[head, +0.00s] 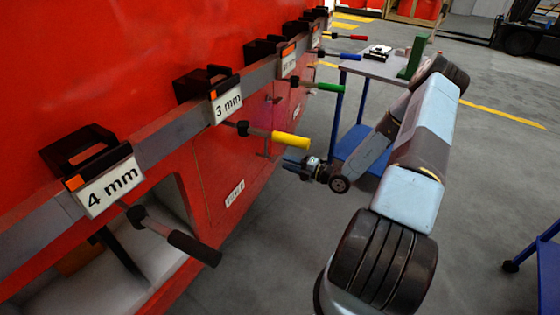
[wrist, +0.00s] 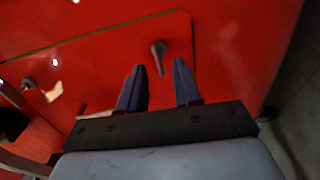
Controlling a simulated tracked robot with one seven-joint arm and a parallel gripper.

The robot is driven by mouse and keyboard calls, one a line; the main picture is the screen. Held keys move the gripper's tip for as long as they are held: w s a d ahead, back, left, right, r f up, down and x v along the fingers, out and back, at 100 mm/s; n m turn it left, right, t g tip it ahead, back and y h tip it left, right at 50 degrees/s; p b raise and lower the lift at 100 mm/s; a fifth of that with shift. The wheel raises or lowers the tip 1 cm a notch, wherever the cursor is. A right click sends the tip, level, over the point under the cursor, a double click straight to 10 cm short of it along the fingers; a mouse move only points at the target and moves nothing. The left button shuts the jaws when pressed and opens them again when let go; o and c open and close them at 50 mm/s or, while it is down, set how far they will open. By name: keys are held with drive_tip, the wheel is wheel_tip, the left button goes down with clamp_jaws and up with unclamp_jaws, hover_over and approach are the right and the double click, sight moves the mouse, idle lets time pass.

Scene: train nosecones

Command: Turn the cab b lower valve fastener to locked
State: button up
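In the wrist view a small grey turn fastener (wrist: 158,54) sits on a red panel, its lever pointing down and slightly right. My gripper (wrist: 159,66) is open. Its two dark blue fingers stand on either side of the fastener in the picture, with nothing between them that I can see held; whether they touch it I cannot tell. A second grey fastener (wrist: 27,84) shows at the left. I cannot tell from the frames which one is the cab b lower valve fastener. In the head view my gripper (head: 296,167) is close to the red side wall, low down, and the fastener there is not clear.
Tool handles stick out from the rail: black (head: 194,248), yellow (head: 290,140), green (head: 331,87). Signs read 4 mm (head: 110,185) and 3 mm (head: 227,103). A blue-legged table (head: 385,66) stands beyond my arm. Grey floor (head: 480,170) is open to the right.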

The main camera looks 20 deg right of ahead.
drive_tip(key=v, duration=0.7)
drive_tip(key=shift+s+d, duration=0.15)
drive_tip(key=shift+d, duration=0.1)
